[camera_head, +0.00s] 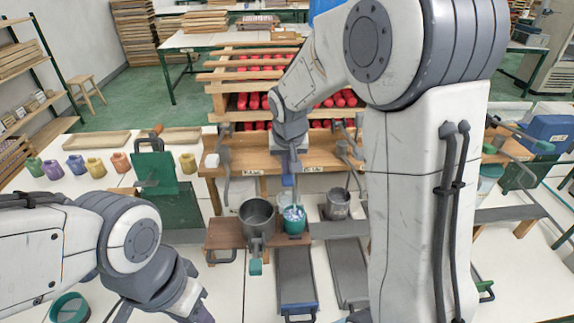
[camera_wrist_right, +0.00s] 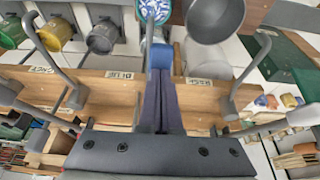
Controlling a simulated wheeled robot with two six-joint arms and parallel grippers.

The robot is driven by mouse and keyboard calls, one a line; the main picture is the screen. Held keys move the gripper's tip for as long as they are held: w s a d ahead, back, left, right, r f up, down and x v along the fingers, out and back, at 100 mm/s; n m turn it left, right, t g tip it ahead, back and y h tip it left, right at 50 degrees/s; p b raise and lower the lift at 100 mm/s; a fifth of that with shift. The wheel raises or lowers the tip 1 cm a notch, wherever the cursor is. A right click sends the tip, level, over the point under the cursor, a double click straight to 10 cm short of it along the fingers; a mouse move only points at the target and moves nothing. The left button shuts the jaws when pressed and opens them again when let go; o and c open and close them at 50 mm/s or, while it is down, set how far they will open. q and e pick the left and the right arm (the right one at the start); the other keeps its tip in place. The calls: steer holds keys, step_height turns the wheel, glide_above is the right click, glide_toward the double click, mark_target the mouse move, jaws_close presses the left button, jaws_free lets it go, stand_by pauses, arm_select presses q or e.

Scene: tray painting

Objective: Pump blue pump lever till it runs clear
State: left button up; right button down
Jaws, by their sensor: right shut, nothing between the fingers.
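The blue pump lever (camera_head: 288,181), a grey rod with a blue end grip, stands at the middle of the wooden pump bench; its grip also shows in the right wrist view (camera_wrist_right: 163,58). My right gripper (camera_head: 294,165) is shut and empty, directly above the grip; whether they touch is unclear. Below is a teal cup (camera_head: 295,228) with swirled blue and white contents, also in the wrist view (camera_wrist_right: 150,12). A BLUE label (camera_wrist_right: 119,75) marks the bench edge. My left gripper (camera_head: 196,308) is low at the left, away from the bench; its jaw state is unclear.
A grey pot (camera_head: 257,214) stands left of the cup and a grey bucket (camera_head: 338,206) right of it. Other grey levers flank the blue one (camera_head: 224,158). Small paint pots (camera_head: 78,166) line the left table. Red items fill racks behind.

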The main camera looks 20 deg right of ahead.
steer(key=shift+s+f, duration=0.1)
steer(key=shift+f, duration=0.5)
step_height(320, 180, up, 11)
steer(key=p, duration=0.8)
steer(key=s+a+f+n+g+y+b, duration=0.1)
steer(key=s+a+f+n+b, duration=0.15)
steer(key=s+a, duration=0.4)
steer(key=s+a+f+n+y+b, duration=0.1)
steer(key=s+a+f+n+b, duration=0.15)
steer(key=s+a, duration=0.4)
steer(key=s+a+f+n+g+b, duration=0.1)
steer(key=s+f+n, duration=0.1)
steer(key=s, duration=0.6)
steer(key=s+a+f+n+g+b, duration=0.1)
steer(key=s+f+n, duration=0.1)
steer(key=s, duration=0.6)
steer(key=shift+a+f+n+g+b, duration=0.3)
steer(key=shift+a+n+g+b, duration=0.1)
steer(key=shift+n, duration=0.4)
